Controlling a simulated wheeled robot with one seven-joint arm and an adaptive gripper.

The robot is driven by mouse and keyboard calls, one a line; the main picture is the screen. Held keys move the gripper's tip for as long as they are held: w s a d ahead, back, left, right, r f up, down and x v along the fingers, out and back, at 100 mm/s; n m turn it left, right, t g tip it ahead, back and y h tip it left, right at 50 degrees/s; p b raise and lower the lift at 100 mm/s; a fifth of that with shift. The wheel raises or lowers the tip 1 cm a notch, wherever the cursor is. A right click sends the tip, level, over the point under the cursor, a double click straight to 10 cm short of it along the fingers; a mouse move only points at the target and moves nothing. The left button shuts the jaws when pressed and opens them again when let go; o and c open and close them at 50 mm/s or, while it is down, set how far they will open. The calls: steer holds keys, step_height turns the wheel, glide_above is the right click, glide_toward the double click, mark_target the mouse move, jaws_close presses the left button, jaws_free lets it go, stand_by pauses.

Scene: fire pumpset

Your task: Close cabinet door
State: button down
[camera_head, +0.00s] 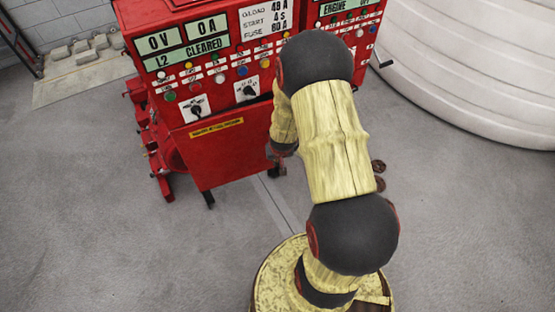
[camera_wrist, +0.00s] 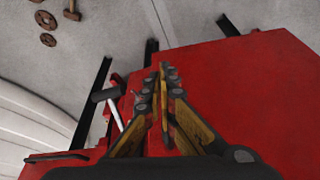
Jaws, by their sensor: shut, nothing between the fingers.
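The red cabinet (camera_head: 205,75) stands at the upper middle of the head view, with displays, buttons and knobs on its upper face. Its lower red door panel (camera_head: 225,155) bears a yellow label strip; my arm covers its right side. I cannot tell how far the door stands open. In the wrist view a broad red panel (camera_wrist: 245,85) fills the right side. My gripper (camera_wrist: 163,75) is shut and empty, with its fingertips in front of the left part of this red surface. I cannot tell if they touch it. In the head view my arm mostly hides the gripper.
A large white ribbed tank (camera_head: 470,60) stands at the right. Round brown parts (camera_wrist: 48,38) lie on the grey floor. A dark-headed lever with a silver shaft (camera_wrist: 118,112) is left of the fingers. A second red cabinet (camera_head: 350,25) adjoins.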

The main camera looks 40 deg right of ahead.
steer(key=shift+w+d+r+p, duration=0.1)
steer(key=shift+w+d+p, duration=0.1)
steer(key=shift+w+d, duration=0.25)
steer(key=shift+w+d+r+p, duration=0.15)
steer(key=shift+w+d, duration=0.1)
steer(key=shift+w, duration=0.4)
steer(key=shift+w+d+f+p, duration=0.1)
steer(key=shift+w+d+p, duration=0.1)
steer(key=shift+w+d, duration=0.25)
steer(key=shift+w+a, duration=0.1)
steer(key=shift+w, duration=0.05)
steer(key=shift+n+y, duration=0.3)
steer(key=shift+n, duration=0.4)
steer(key=w+b, duration=0.1)
steer(key=b, duration=0.1)
steer(key=w+d+b, duration=0.1)
steer(key=b, duration=0.2)
steer(key=w+d+b, duration=0.1)
steer(key=b, duration=0.1)
steer(key=shift+w+d+f+b, duration=0.15)
steer(key=shift+w+f+b, duration=0.1)
steer(key=shift+w+b, duration=0.15)
steer(key=shift+w+d+r+b, duration=0.3)
steer(key=shift+w+r+b, duration=0.1)
steer(key=shift+w+b, duration=0.2)
